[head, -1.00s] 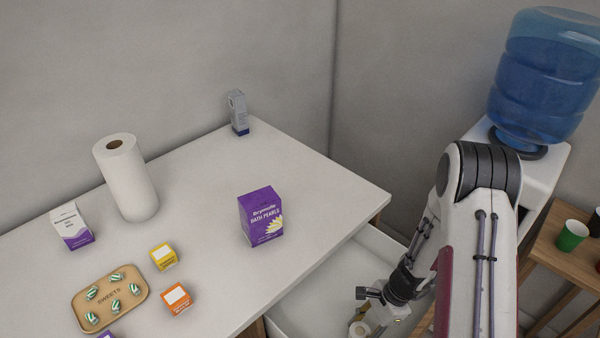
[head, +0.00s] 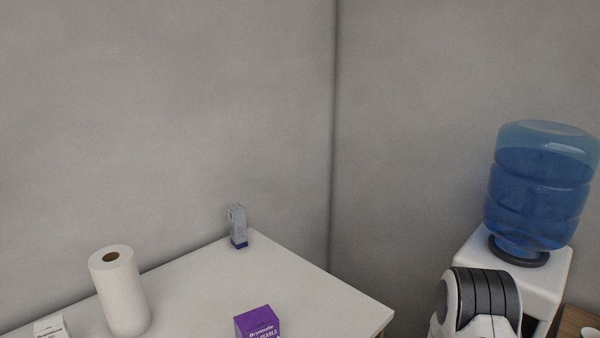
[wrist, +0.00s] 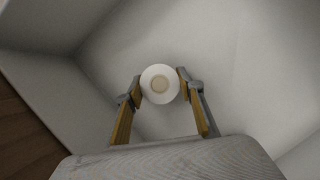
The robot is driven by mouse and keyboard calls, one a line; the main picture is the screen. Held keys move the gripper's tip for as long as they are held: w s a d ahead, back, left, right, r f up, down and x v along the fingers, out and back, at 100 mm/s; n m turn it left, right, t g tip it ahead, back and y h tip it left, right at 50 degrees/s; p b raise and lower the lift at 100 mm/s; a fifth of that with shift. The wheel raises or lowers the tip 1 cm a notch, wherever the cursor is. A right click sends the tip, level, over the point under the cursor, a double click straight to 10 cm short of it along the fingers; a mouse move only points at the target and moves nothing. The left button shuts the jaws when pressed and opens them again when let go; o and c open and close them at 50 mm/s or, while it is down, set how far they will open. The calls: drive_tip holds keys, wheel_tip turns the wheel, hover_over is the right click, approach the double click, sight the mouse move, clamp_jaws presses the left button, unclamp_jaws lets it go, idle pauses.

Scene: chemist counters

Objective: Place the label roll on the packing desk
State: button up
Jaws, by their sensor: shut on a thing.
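The label roll (wrist: 146,76) is a small white roll with a beige core, seen end-on in the wrist view. My gripper (wrist: 160,86) is shut on it, with one finger against each side. The roll and the fingers are inside a white open drawer or bin (wrist: 230,60), whose walls rise around them. I cannot tell whether the roll touches the bottom. In the head view the gripper and the roll are below the picture. A white-topped counter (head: 190,300) shows there; I cannot tell whether it is the packing desk.
On the counter stand a paper towel roll (head: 122,295), a purple box (head: 256,322), a grey-blue box (head: 237,228) and a white box (head: 50,328) at the lower left. A water cooler (head: 540,190) stands at the right. The counter's middle strip is clear.

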drive_tip(key=shift+w+r, duration=0.1)
drive_tip(key=shift+r, duration=0.05)
drive_tip(key=shift+w+d+r, duration=0.15)
drive_tip(key=shift+w+r, duration=0.25)
drive_tip(key=shift+r, duration=0.05)
drive_tip(key=r, duration=0.1)
drive_tip(key=w+r, duration=0.1)
drive_tip(key=r, duration=0.1)
drive_tip(key=shift+d+r, duration=0.1)
drive_tip(key=shift+r, duration=0.15)
drive_tip(key=r, duration=0.2)
drive_tip(key=s+r, duration=0.1)
drive_tip(key=shift+s+r, duration=0.2)
drive_tip(key=shift+r, duration=0.15)
drive_tip(key=shift+s+a, duration=0.25)
drive_tip(key=shift+s, duration=0.1)
drive_tip(key=shift+f, duration=0.15)
drive_tip(key=shift+f, duration=2.75)
drive_tip(key=shift+f, duration=1.9)
